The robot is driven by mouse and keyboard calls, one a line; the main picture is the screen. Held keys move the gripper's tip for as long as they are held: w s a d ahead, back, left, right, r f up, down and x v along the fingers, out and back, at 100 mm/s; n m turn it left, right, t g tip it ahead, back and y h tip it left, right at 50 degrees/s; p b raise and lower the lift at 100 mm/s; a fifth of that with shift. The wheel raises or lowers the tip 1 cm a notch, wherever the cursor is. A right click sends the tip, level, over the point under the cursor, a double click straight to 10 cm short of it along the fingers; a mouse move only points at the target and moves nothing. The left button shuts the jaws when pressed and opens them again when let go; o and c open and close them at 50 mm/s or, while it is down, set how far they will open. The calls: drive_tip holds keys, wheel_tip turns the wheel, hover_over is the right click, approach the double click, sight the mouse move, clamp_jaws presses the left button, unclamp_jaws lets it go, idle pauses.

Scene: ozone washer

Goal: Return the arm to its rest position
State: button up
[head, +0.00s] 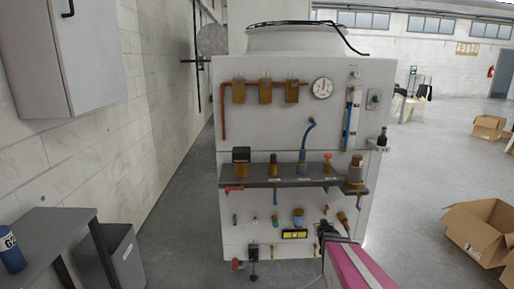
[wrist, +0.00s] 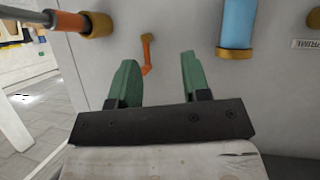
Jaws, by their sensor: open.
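My gripper (wrist: 158,75) shows in the wrist view with its two green fingers spread apart and nothing between them. Its fingers point at the pale panel of the washer (wrist: 190,30). An orange handle (wrist: 147,54) on the panel appears between the fingers, beyond the left one; I cannot tell how far away it is. In the head view my arm reaches in from the lower right, and the gripper end is near the lower right of the washer (head: 265,130).
The washer front carries a shelf (head: 290,183), a round gauge (head: 322,88) and several valves. A small table (head: 45,235) with a blue bottle (head: 10,250) stands at left. A cardboard box (head: 480,230) lies at right. The floor between washer and box is clear.

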drive_tip(key=s+a+r+g+y, duration=0.1)
drive_tip(key=s+a+r+g, duration=0.1)
drive_tip(key=s+a+g, duration=0.4)
drive_tip(key=s+a+r+g+y, duration=0.1)
drive_tip(key=s+a+r+g, duration=0.2)
drive_tip(key=s, duration=1.3)
drive_tip(key=a+g, duration=0.3)
drive_tip(key=a, duration=0.1)
drive_tip(key=shift+a+r+n, duration=0.3)
drive_tip(key=shift+r, duration=0.05)
drive_tip(key=shift+w, duration=0.1)
